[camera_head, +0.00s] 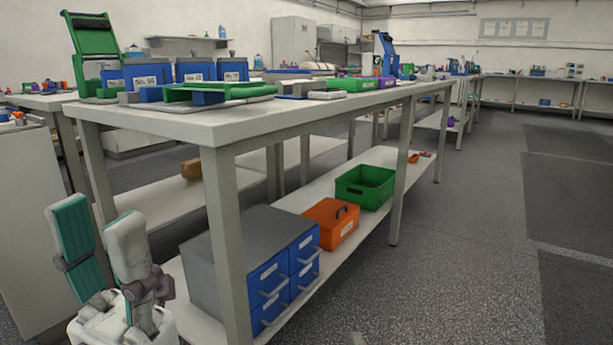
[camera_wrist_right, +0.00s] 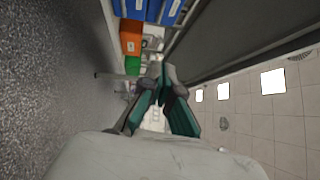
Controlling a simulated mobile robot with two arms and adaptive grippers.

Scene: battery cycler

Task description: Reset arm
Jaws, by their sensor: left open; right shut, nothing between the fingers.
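My left gripper (camera_head: 98,222) stands at the lower left of the head view, pointing up, with its two grey and teal fingers apart and nothing between them. It is in front of the near end of the long workbench (camera_head: 230,122). My right gripper (camera_wrist_right: 162,76) shows only in the right wrist view, with its fingertips together and nothing held. The right wrist view is turned sideways, with the floor on the left. Beyond the right gripper are the blue drawers (camera_wrist_right: 165,10), the orange box (camera_wrist_right: 131,36) and the green crate (camera_wrist_right: 133,65).
The bench top carries blue bins (camera_head: 147,74), a green fixture (camera_head: 220,92) and a green tray (camera_head: 352,84). On its lower shelf sit a blue drawer unit (camera_head: 270,280), an orange box (camera_head: 331,222) and a green crate (camera_head: 365,186). The floor (camera_head: 450,250) to the right is clear.

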